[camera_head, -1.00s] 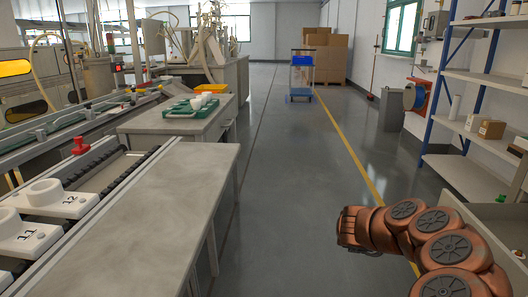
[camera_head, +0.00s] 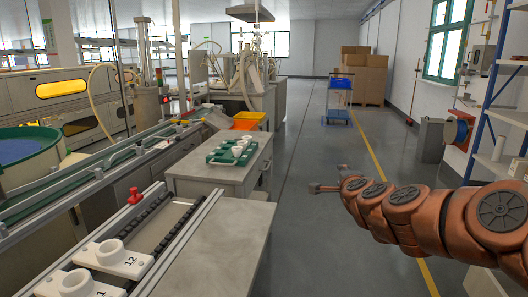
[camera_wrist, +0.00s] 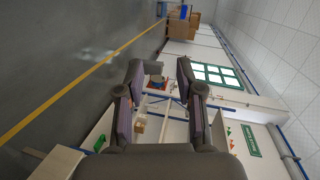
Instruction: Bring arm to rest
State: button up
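My arm reaches in from the right edge of the head view. My gripper (camera_head: 328,180) is out over the aisle floor, clear of the benches. In the wrist view my gripper (camera_wrist: 158,80) shows two dark fingers standing apart with a gap between them. Nothing is held between them. Through the gap the wrist view shows the wall side and shelving, with the picture turned on its side.
A grey bench (camera_head: 215,250) stands front left beside a rail with numbered white holders (camera_head: 112,258). A green tray (camera_head: 222,157) with white cups rests on a cabinet. A blue cart (camera_head: 338,100) and cardboard boxes (camera_head: 365,75) stand far back. Blue-posted shelving (camera_head: 492,90) is at right. The aisle is open.

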jog(key=s+a+r+n+g+y+p, duration=0.2)
jog(key=s+a+r+n+y+p, duration=0.4)
jog(key=a, duration=0.5)
jog(key=s+a+n+g+p, duration=0.4)
jog(key=s+n+g, duration=0.15)
jog(key=s, duration=0.55)
jog(key=s+d+n+g+h+p, duration=0.1)
jog(key=s+d+n+g+p, duration=0.1)
jog(key=s, duration=0.9)
jog(key=s+d+n+g+h+p, duration=0.2)
jog(key=s+d+g+p, duration=0.2)
jog(key=s, duration=0.6)
jog(key=s+d+n+g+h+p, duration=0.1)
jog(key=s+d+g+p, duration=0.3)
jog(key=s, duration=0.7)
jog(key=shift+s+d+f+n+h+p, duration=0.35)
jog(key=shift+d+n+p, duration=0.1)
jog(key=shift+n+p, duration=0.35)
jog(key=shift+d, duration=0.15)
